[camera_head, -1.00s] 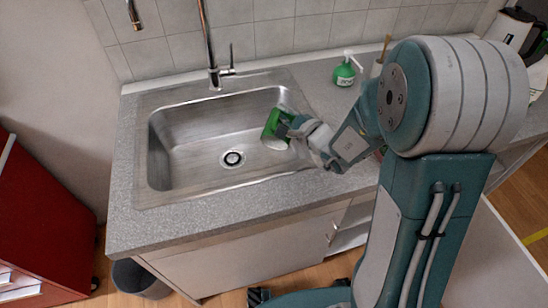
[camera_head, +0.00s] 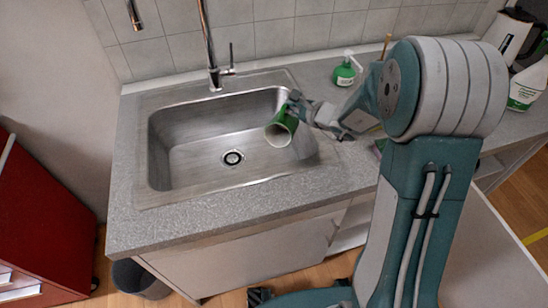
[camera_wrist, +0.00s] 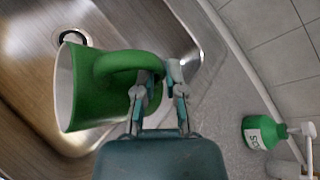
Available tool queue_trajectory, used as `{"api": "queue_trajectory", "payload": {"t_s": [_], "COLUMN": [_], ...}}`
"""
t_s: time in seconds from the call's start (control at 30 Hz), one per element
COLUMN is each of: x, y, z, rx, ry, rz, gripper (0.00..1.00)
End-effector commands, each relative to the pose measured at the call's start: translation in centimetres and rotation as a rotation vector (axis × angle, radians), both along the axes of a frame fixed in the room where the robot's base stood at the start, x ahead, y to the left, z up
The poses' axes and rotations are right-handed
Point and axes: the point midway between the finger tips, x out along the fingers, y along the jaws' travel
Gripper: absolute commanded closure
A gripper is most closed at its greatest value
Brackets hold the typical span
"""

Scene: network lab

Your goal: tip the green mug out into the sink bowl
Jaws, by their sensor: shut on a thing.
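The green mug (camera_head: 283,127) with a white inside is over the right part of the steel sink bowl (camera_head: 200,155). It is tilted, its mouth facing down and left toward the bowl. In the wrist view the mug (camera_wrist: 105,88) lies on its side, its white rim at the left and its handle at the right. My gripper (camera_head: 296,103) is shut on the handle; in the wrist view the fingers (camera_wrist: 160,90) close around it. The mug's inside is mostly hidden, and I see nothing pouring out. The drain (camera_head: 232,158) is in the bowl's floor, left of the mug.
A chrome faucet (camera_head: 213,60) rises behind the bowl. A green soap bottle (camera_head: 344,74) stands on the counter (camera_head: 240,207) right of the sink. A white and green spray bottle (camera_head: 525,88) is farther right. The bowl's left half is clear.

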Motion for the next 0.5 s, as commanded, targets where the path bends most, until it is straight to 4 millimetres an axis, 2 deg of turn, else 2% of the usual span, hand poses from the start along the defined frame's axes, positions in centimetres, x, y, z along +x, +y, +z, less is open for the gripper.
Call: {"api": "queue_trajectory", "payload": {"t_s": [0.13, 0.5], "x": [1.1, 2.3], "y": [-0.5, -1.0], "z": [-0.5, -2.4], "rx": [0.028, 0.110], "ry": [0.062, 0.238], "rz": [-0.002, -0.005], "gripper": [1.00, 1.00]}}
